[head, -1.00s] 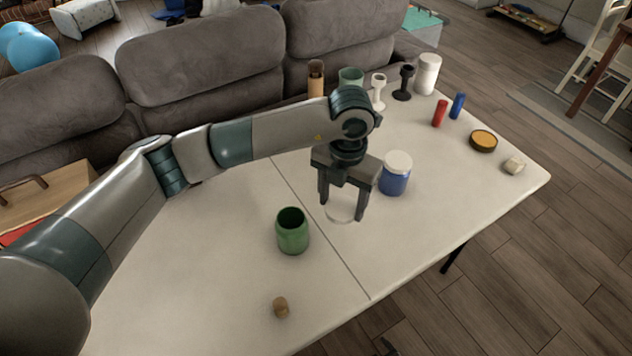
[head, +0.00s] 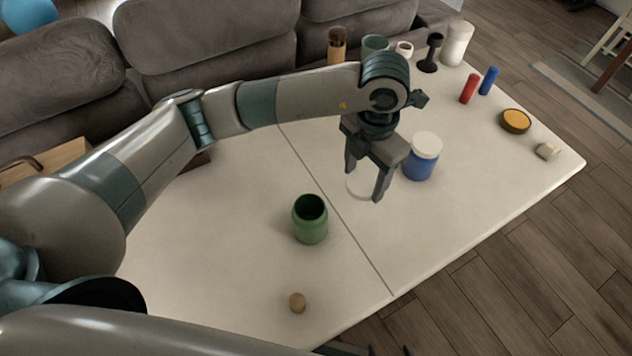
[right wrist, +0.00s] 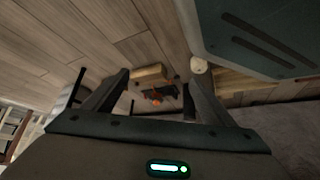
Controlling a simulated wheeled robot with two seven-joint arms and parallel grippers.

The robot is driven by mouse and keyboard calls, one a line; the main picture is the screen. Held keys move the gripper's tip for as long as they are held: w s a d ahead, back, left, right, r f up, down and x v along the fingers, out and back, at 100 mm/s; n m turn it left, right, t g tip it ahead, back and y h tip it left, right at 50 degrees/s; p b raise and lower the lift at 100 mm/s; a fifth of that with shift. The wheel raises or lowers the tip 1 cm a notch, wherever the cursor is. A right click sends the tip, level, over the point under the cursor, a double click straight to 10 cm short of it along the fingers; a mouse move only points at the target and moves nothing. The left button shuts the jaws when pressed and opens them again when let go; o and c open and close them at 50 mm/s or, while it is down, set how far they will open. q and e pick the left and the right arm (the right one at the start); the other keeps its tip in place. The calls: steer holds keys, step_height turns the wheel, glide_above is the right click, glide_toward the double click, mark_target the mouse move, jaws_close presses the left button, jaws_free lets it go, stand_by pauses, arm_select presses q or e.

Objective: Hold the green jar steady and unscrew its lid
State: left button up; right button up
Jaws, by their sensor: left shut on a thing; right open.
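The green jar (head: 311,222) stands upright on the table with its mouth open and nothing on top. My left gripper (head: 366,183) is to the right of the jar and a little farther back, apart from it. It is shut on a pale round lid (head: 358,188), partly hidden behind the fingers. My right gripper (head: 390,351) only just shows at the bottom edge of the head view. In the right wrist view its two fingers (right wrist: 159,80) are spread with nothing between them.
The white table (head: 235,255) is clear left of the jar. A blue jar with white lid (head: 423,158) stands close behind my left gripper.

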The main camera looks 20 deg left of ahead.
arm_select(q)
steer(key=a+f+p, duration=0.1)
steer(key=a+f, duration=0.1)
steer(key=a, duration=0.2)
steer(key=a+f+p, duration=0.1)
steer(key=a+f, duration=0.1)
steer(key=a, duration=0.1)
steer(key=w+a+f+p, duration=0.1)
steer(key=a+f, duration=0.2)
steer(key=a, duration=0.1)
steer(key=shift+a+p, duration=0.3)
arm_select(e)
steer(key=s+d+f+g, duration=0.1)
steer(key=s+d, duration=0.1)
steer(key=s, duration=0.4)
steer(key=s+d+f+g+h, duration=0.1)
steer(key=s+d+f+g, duration=0.1)
steer(key=s, duration=0.4)
steer(key=shift+d+f, duration=0.2)
steer(key=shift+d, duration=0.3)
